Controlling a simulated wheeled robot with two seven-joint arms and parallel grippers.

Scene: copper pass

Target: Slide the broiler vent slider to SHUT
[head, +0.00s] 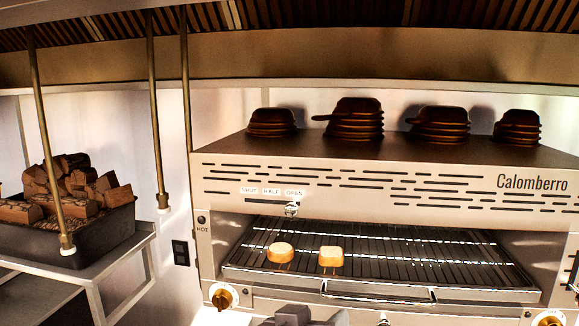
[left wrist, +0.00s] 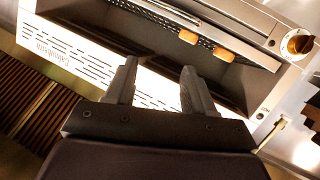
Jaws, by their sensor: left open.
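The broiler (head: 450,205) is a steel unit with a slotted front. Labels SHUT, HALF and OPEN run left to right above a dark slot. The vent slider knob (head: 291,209) stands at the right end, under OPEN. My left gripper (head: 300,316) shows only in part at the bottom edge of the head view, below the knob and apart from it. In the left wrist view the left gripper (left wrist: 158,65) has its two fingers spread, with nothing between them, in front of the broiler front. The knob cannot be made out there. My right gripper is not identifiable.
Two bread pieces (head: 280,252) (head: 331,257) lie on the wire rack (head: 420,256) in the broiler's open mouth. Brass knobs (head: 223,297) sit below. Stacked dark pans (head: 354,120) stand on top. A tray of firewood (head: 100,228) and hanging rods (head: 155,110) are at left.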

